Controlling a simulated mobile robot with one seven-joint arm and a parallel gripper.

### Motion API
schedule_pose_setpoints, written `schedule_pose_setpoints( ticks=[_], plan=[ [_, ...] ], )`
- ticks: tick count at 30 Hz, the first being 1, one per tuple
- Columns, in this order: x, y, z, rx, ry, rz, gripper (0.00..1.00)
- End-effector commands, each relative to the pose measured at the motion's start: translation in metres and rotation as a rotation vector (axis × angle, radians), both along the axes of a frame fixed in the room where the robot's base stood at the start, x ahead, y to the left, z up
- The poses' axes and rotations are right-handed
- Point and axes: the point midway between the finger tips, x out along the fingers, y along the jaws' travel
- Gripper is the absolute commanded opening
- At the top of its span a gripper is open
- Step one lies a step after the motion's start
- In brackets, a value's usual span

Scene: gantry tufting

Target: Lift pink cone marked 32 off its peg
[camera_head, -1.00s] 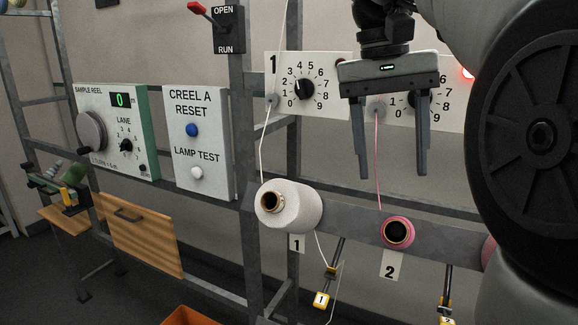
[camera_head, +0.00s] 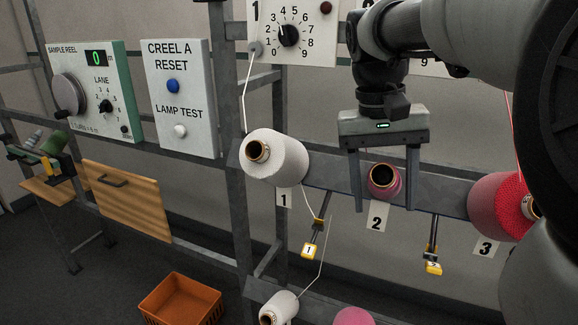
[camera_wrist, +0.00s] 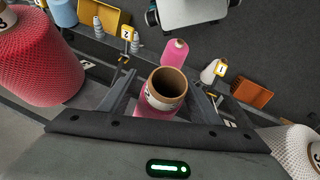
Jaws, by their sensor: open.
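A small pink cone (camera_head: 383,181) with a brown tube end sits at the place labelled 2 on the grey rail. In the wrist view the same pink cone (camera_wrist: 152,107) shows its open tube mouth and part of a white label, too small to read. My gripper (camera_head: 384,209) is open, with one finger on each side of this cone. In the wrist view my gripper (camera_wrist: 165,80) also straddles it; I cannot tell whether the fingers touch it. Another pink cone (camera_head: 354,317) is partly cut off below. I cannot read a 32 on either.
A white cone (camera_head: 277,158) sits at place 1 and a large red-pink netted cone (camera_head: 494,207) at place 3, close on either side. Yellow-tagged thread holders (camera_head: 309,251) hang below the rail. An orange crate (camera_head: 182,300) stands on the floor.

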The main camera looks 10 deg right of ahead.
Motion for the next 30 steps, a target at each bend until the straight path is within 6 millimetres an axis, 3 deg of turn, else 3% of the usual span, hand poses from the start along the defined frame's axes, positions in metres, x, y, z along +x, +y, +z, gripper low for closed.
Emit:
schedule_pose_setpoints(
  ticks=[11,19,20,25,30],
  plan=[
    [-0.0005,-0.0009,-0.0066,0.000,0.000,0.000,0.57],
    [-0.0005,-0.0009,-0.0065,0.000,0.000,0.000,0.15],
    [-0.0005,-0.0009,-0.0065,0.000,0.000,0.000,0.35],
    [-0.0005,-0.0009,-0.0065,0.000,0.000,0.000,0.06],
    [-0.0009,-0.0006,-0.0055,0.001,0.000,0.000,0.05]
  ],
)
